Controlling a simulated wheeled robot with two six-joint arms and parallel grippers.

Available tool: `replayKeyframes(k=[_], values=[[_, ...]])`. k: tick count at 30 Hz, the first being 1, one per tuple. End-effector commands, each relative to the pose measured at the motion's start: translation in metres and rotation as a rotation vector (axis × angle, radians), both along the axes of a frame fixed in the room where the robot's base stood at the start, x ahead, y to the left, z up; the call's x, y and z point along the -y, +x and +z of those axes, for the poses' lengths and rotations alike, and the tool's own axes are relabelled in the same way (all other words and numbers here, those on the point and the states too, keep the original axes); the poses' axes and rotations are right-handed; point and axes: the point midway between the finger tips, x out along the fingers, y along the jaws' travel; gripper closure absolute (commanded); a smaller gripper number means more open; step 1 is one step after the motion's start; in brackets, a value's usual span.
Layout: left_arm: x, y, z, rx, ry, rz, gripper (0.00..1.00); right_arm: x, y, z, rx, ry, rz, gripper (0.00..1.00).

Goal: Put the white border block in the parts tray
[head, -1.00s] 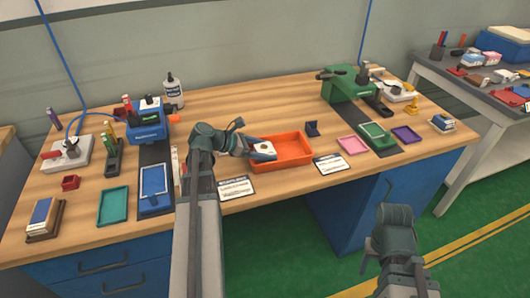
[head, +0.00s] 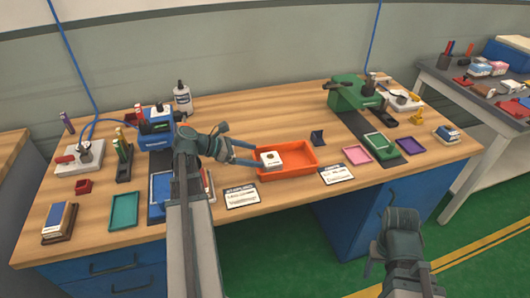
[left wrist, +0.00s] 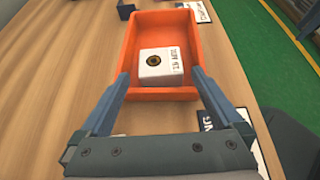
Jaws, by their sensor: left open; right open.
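The white border block (head: 270,159) is a white box with a dark round mark on its top and printing on one side. It rests inside the orange parts tray (head: 312,165), at its left end in the head view. In the left wrist view the block (left wrist: 162,62) sits near the tray's near wall (left wrist: 160,94). My left gripper (head: 249,153) is open, with its fingers apart at the tray's left end and clear of the block. My right gripper (head: 374,264) hangs low in front of the bench, empty; its fingers show only poorly.
Printed cards (head: 242,195) lie in front of the tray. A small dark holder (head: 317,137) stands behind it. A pink tray (head: 357,154) and green press (head: 352,92) are to the right, a blue machine (head: 157,130) to the left. Bare wood lies behind the orange tray.

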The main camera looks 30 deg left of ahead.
Motion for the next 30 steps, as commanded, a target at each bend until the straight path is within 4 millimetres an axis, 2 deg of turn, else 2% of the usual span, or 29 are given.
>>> replayKeyframes(k=[1, 3, 10, 28, 30], values=[[-0.006, -0.007, 0.009, 0.000, 0.000, 0.004, 0.00, 0.000, 0.000, 0.009, 0.000, 0.000, 0.000, 0.43], [-0.012, -0.014, 0.013, 0.000, 0.000, 0.002, 0.00, 0.000, 0.000, 0.013, 0.000, 0.000, 0.000, 0.43], [-0.023, -0.027, 0.021, 0.000, 0.000, 0.000, 0.00, 0.000, 0.000, 0.021, 0.000, 0.000, 0.000, 0.43], [-0.024, -0.029, 0.020, 0.001, 0.001, 0.000, 0.00, 0.000, 0.000, 0.020, 0.000, 0.000, 0.000, 0.43], [-0.020, -0.027, 0.020, 0.001, 0.010, -0.014, 0.00, 0.000, 0.000, 0.022, 0.000, 0.000, 0.000, 0.43]])
